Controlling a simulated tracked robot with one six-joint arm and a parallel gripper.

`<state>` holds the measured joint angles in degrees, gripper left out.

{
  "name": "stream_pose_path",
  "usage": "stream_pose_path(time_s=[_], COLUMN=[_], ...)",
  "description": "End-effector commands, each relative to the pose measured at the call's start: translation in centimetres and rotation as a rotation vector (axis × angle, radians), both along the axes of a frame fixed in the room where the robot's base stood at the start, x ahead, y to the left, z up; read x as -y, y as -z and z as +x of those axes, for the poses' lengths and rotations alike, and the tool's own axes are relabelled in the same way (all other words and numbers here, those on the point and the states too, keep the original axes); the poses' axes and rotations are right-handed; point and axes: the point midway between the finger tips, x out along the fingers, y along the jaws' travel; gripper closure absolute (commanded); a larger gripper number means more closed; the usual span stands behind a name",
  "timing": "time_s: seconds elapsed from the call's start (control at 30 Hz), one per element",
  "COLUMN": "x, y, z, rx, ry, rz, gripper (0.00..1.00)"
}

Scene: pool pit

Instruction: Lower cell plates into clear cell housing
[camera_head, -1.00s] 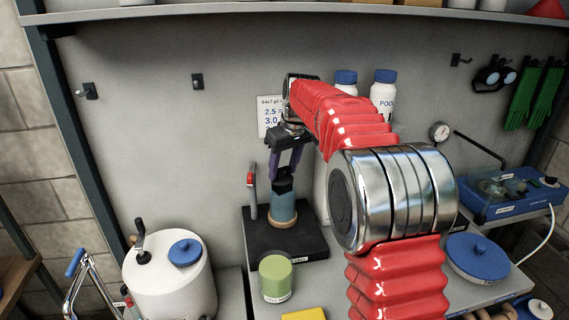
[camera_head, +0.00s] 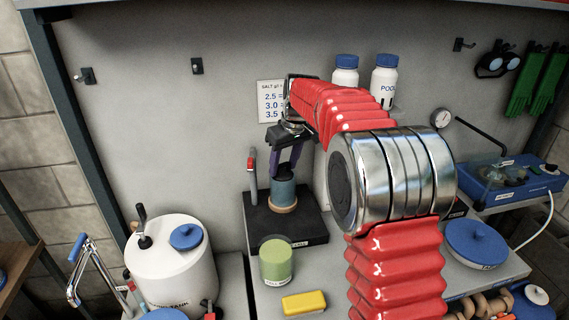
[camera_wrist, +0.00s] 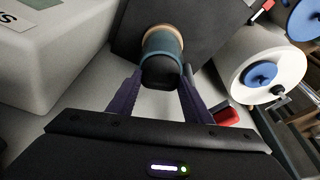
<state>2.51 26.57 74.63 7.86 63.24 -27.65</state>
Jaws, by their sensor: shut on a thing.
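The clear cell housing (camera_head: 283,194) shows as a bluish see-through cylinder, upright on a tan ring on a black base plate (camera_head: 305,230). It also shows in the wrist view (camera_wrist: 164,44). My gripper (camera_head: 284,167) is above it, fingers pointing down. The purple fingers are shut on the dark top of the cell plates (camera_head: 283,173), which lines up with the housing's mouth. In the wrist view my gripper (camera_wrist: 161,72) has one finger on each side of this dark top (camera_wrist: 160,74). The plates' lower part seems inside the housing; their depth cannot be told.
A red-topped grey rod (camera_head: 252,172) stands close left of the housing. A green jar (camera_head: 276,262) and a yellow block (camera_head: 303,302) are in front. A white tank (camera_head: 172,272) is at left, a blue-lidded tub (camera_head: 477,245) at right.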

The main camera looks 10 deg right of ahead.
Motion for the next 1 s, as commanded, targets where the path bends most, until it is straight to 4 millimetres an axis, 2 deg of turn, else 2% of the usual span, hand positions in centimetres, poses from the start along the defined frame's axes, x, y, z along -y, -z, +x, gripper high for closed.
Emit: stream_pose_path(time_s=[0.73,0.77,1.0], x=[0.05,0.05,-0.01], y=[0.39,0.4,0.48], z=[0.01,0.01,-0.04], rx=[0.0,0.0,-0.002], ry=[0.001,0.001,0.001], rz=[0.0,0.0,0.0], gripper=[0.8,0.53,0.36])
